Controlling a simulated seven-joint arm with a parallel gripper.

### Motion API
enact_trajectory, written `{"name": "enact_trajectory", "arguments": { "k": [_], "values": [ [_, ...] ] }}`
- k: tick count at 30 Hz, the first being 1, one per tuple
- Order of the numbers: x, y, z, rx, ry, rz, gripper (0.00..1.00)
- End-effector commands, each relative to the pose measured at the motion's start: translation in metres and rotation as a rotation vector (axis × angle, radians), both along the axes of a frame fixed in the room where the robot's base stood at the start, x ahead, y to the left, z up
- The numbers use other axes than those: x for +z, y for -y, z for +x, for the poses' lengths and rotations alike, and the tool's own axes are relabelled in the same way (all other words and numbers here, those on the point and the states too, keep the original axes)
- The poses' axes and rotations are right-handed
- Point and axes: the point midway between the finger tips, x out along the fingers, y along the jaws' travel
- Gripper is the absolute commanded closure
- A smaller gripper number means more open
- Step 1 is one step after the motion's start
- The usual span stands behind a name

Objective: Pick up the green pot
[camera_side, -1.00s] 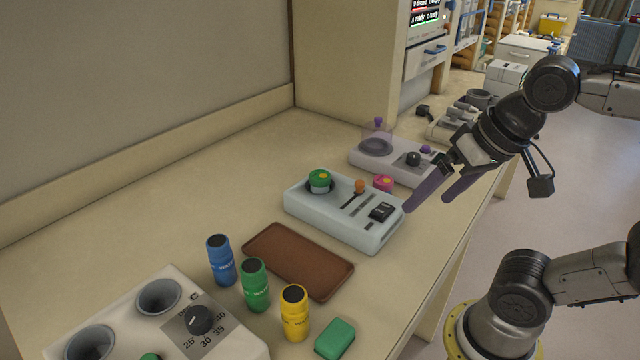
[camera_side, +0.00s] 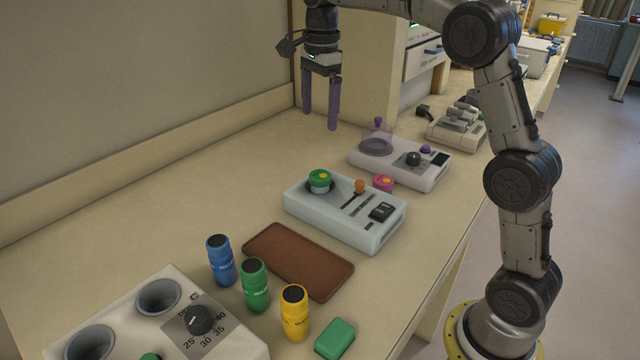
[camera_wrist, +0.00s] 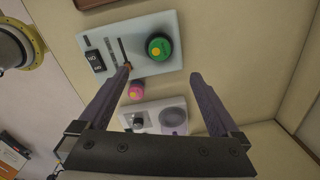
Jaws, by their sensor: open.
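A small round green pot (camera_side: 319,180) with a yellow dot on its lid sits on the left part of a pale grey device on the bench. In the wrist view the green pot (camera_wrist: 159,47) lies just beyond the fingertips, roughly between their lines. My gripper (camera_side: 320,117) is open and empty, pointing down over the back of the bench, apart from the pot. In the wrist view my gripper's two purple-grey fingers (camera_wrist: 160,76) stand wide apart with nothing between them.
A pink pot (camera_side: 383,183) stands behind the grey device (camera_side: 345,233), near its orange-knobbed lever (camera_side: 360,186). Another device (camera_side: 400,168) stands further back. Blue (camera_side: 220,260), green (camera_side: 255,285) and yellow (camera_side: 295,312) bottles stand near a brown tray (camera_side: 298,262). The bench's left side is clear.

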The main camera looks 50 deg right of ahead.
Motion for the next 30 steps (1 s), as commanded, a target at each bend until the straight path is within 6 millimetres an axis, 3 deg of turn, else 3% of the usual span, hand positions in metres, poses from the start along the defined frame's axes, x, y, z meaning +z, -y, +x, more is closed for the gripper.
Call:
{"name": "enact_trajectory", "arguments": {
  "k": [15,25,30],
  "values": [
    [-0.084,0.007,0.003,-0.012,-0.044,0.008,0.01],
    [-0.112,0.007,0.003,-0.011,-0.042,0.007,0.01],
    [-0.136,0.009,0.004,-0.011,-0.044,0.008,0.01]
  ]
}}
